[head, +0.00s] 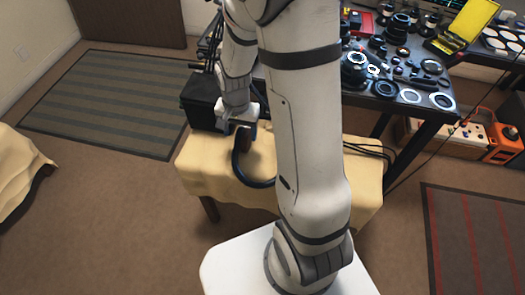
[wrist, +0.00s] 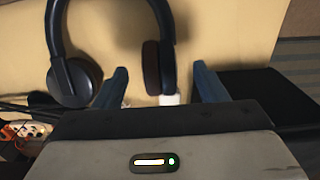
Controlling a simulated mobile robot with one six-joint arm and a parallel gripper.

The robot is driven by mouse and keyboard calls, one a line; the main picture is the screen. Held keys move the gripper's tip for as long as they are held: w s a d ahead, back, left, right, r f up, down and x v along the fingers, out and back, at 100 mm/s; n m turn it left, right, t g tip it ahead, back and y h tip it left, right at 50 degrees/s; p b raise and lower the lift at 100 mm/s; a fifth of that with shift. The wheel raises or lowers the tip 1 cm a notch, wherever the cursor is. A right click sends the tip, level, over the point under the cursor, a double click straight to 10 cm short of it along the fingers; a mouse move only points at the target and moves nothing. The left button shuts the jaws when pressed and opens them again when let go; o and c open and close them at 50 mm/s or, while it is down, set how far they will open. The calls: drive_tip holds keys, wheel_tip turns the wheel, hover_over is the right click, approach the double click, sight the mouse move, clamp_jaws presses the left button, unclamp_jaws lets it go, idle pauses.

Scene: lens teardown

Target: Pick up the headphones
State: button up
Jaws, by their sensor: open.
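The dark headphones (head: 237,168) lie on the cloth-covered low table, partly hidden behind my arm in the head view. In the wrist view the headphones (wrist: 72,80) show two ear cups, with the band running up out of the frame. My gripper (head: 241,126) is at the headphones' far end in the head view. In the wrist view my gripper (wrist: 161,84) is open, with its blue fingers on either side of the right ear cup (wrist: 159,66). The left cup is outside the fingers. I cannot tell whether either finger touches the cup.
The yellow cloth (head: 205,176) covers the low table. A black box (head: 201,98) stands at its far left, and dark cables (head: 368,148) lie at its right. A workbench (head: 437,117) crowded with lens parts stands behind. An orange-and-white case (head: 467,139) is on the floor at right.

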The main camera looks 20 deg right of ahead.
sight(241, 137)
drive_tip(key=f, duration=0.3)
drive_tip(key=f+b, duration=0.1)
drive_tip(key=f, duration=0.1)
drive_tip(key=shift+w+d+f, duration=0.15)
drive_tip(key=shift+d+f, duration=0.05)
drive_tip(key=shift+f, duration=0.2)
drive_tip(key=shift+c, duration=0.5)
drive_tip(key=c, duration=1.1)
